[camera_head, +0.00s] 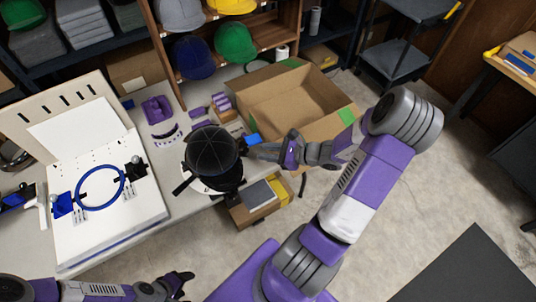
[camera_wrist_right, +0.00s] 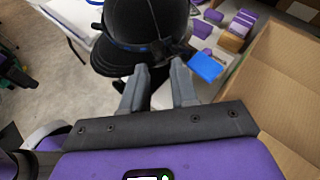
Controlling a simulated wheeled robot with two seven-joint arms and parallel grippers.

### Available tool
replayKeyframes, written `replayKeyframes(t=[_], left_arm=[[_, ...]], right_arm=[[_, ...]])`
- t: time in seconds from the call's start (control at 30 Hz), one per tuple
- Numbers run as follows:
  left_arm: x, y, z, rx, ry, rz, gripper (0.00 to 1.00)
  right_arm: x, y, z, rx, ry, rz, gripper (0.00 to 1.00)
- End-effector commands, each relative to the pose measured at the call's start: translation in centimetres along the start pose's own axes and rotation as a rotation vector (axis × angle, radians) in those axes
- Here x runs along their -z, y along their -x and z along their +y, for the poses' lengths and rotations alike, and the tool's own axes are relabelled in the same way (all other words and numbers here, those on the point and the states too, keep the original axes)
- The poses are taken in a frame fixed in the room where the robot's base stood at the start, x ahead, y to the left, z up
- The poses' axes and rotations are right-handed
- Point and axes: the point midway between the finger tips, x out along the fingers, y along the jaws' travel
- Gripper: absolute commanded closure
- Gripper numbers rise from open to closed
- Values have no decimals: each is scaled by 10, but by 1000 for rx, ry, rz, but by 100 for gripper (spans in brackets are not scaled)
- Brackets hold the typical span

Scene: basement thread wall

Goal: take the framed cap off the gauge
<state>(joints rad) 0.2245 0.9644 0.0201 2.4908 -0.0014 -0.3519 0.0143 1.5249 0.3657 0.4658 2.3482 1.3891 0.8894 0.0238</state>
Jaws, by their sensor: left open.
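The black cap (camera_head: 211,150) sits over the dark gauge (camera_head: 222,184) at the table's front edge. The cap also fills the top of the right wrist view (camera_wrist_right: 140,28), with a blue band along its lower rim. The cap hides most of the gauge. A blue tab (camera_wrist_right: 205,67) sticks out beside the cap. My right gripper (camera_head: 254,150) is at the cap's right side, fingers pointing at its rim; its fingers are apart in the right wrist view (camera_wrist_right: 158,68), with a dark part behind the gap. Contact is unclear. My left gripper (camera_head: 184,283) is open and empty, low in the head view.
A white machine (camera_head: 110,232) with a blue hoop (camera_head: 77,190) stands left on the table. Purple pieces (camera_head: 157,109) lie behind the cap. An open cardboard box (camera_head: 318,128) is beside my right gripper. A smaller box (camera_head: 250,217) is below the table edge.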

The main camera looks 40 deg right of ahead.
Motion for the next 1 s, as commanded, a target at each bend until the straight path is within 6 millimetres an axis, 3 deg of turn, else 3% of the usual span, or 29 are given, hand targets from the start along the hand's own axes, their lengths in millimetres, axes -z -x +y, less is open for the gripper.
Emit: replayKeyframes(t=[0.1,0.3,0.73,0.9,1.0], left_arm=[[0,-8,-3,0,0,0,40],[1,-16,-6,0,0,0,40],[1,-18,-7,0,0,0,40],[1,-18,-7,0,1,0,40],[1,-18,-7,0,0,0,40]], right_arm=[[2,-22,2,-6,-1,-3,72],[1,-49,2,-7,1,-2,72],[0,-59,2,-6,1,1,72],[0,-59,2,-6,0,1,98],[0,-59,2,-6,0,1,100]])
